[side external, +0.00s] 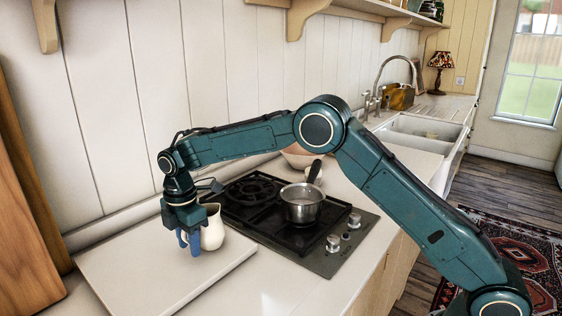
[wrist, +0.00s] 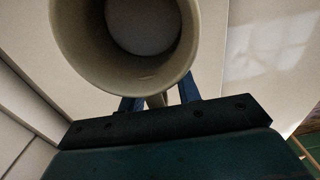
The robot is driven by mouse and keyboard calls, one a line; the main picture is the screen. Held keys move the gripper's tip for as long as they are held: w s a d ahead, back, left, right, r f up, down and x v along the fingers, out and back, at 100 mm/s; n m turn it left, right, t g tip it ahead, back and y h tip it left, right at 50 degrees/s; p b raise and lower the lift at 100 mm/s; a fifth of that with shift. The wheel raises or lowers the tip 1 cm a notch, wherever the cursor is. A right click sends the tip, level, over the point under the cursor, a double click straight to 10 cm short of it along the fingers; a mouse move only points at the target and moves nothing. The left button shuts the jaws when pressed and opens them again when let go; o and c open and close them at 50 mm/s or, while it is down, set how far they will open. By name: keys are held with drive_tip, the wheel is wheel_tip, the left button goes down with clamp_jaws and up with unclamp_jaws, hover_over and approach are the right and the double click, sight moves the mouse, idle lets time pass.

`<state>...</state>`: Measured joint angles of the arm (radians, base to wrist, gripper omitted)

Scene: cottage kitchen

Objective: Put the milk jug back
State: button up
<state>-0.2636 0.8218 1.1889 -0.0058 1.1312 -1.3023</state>
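The milk jug (side external: 213,230) is cream-coloured and upright. It appears to stand on the pale slab (side external: 150,272) near its right edge, left of the hob. My gripper (side external: 188,243) points down beside the jug's left side, its blue fingers low over the slab. In the wrist view the jug (wrist: 178,70) shows its round open mouth from above, and it looks empty. The handle runs between the two fingers of my gripper (wrist: 160,98), with a gap seen on each side. The fingers are open around the handle. Their tips are partly hidden by the jug's rim.
A black hob (side external: 270,228) with a steel saucepan (side external: 302,211) lies just right of the jug, its dark handle pointing up. A pinkish bowl (side external: 297,158) stands behind. A sink (side external: 420,135) is farther back. The slab's front is clear. A wooden panel (side external: 30,190) borders the left.

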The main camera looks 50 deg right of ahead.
wheel_tip(320, 180, up, 11)
drive_tip(key=shift+r, duration=0.5)
idle(0.7)
drive_tip(key=shift+s+d+r, duration=0.2)
drive_tip(key=shift+r, duration=0.1)
drive_tip(key=s+d+r+m+t, duration=0.2)
drive_tip(key=s+d+r+m, duration=0.3)
drive_tip(key=s, duration=0.4)
drive_tip(key=s+d+r+m+t, duration=0.1)
drive_tip(key=s+d+r+m, duration=0.4)
drive_tip(key=s, duration=0.4)
drive_tip(key=s+d+f+m+t, duration=0.1)
drive_tip(key=s+f+m, duration=0.1)
drive_tip(key=s, duration=0.4)
drive_tip(key=s+d+f+m, duration=0.2)
drive_tip(key=s+m, duration=0.1)
drive_tip(key=s, duration=0.4)
drive_tip(key=s+d+f+m+t, duration=0.1)
drive_tip(key=s+d+f+m, duration=0.1)
drive_tip(key=s, duration=0.5)
drive_tip(key=shift+f+m+t, duration=0.15)
drive_tip(key=shift+m+t, duration=0.15)
drive_tip(key=shift+m, duration=0.2)
